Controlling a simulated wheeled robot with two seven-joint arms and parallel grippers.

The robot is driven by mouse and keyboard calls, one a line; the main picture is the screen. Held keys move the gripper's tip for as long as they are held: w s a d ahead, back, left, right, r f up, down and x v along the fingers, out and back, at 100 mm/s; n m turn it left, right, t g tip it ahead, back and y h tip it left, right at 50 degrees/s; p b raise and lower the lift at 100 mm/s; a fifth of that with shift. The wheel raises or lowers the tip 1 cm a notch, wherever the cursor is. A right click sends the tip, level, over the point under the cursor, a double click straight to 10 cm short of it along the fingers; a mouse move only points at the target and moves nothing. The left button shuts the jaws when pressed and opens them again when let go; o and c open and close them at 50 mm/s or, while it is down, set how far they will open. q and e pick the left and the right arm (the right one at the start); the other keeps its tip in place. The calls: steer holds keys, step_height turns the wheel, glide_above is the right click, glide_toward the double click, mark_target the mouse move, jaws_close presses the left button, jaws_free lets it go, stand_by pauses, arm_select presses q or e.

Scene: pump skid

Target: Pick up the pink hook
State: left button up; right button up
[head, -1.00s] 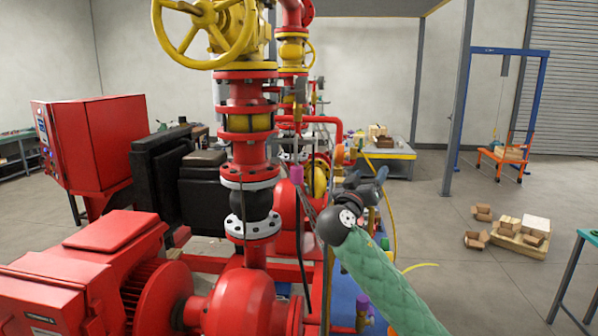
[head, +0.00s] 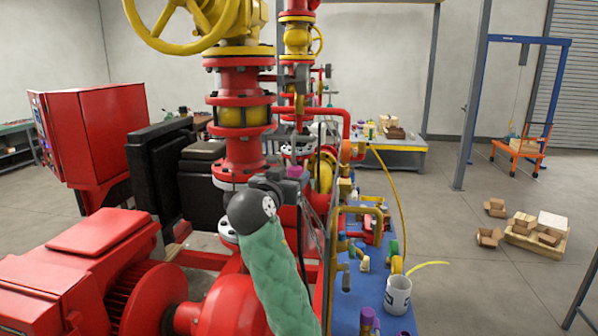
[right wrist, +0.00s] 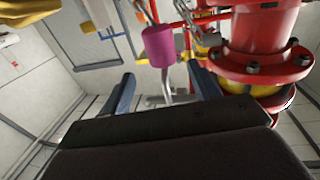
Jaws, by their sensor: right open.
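The pink hook shows in the right wrist view as a magenta cylinder (right wrist: 158,46) with a thin grey metal piece running below it. In the head view a small purple-pink patch of it (head: 294,172) shows just beyond my right gripper, in front of the red pipework. In the head view my dark wrist and green sleeved arm hide much of the right gripper (head: 284,181). My left gripper is not in view.
A red flanged pipe (right wrist: 262,45) stands close to the right finger. A red motor (head: 75,275) fills the lower left.

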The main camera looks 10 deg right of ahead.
mark_target(297, 169)
steer(key=shift+w+a+r, duration=0.15)
steer(key=shift+w, duration=0.05)
steer(key=shift+w+d+r, duration=0.1)
steer(key=shift+w+d, duration=0.25)
steer(key=shift+w, duration=0.2)
steer(key=shift+f+p+x, duration=0.2)
steer(key=shift+p+x, duration=0.05)
steer(key=shift+x, duration=0.75)
steer(key=shift+f+p+x, duration=0.2)
steer(key=shift+x, duration=0.85)
steer(key=shift+f+p+x, duration=0.2)
steer(key=shift+p+x, duration=0.05)
steer(key=shift+x, duration=0.75)
steer(key=shift+s+a, duration=0.1)
steer(key=shift+a, duration=0.05)
steer(key=c, duration=1.1)
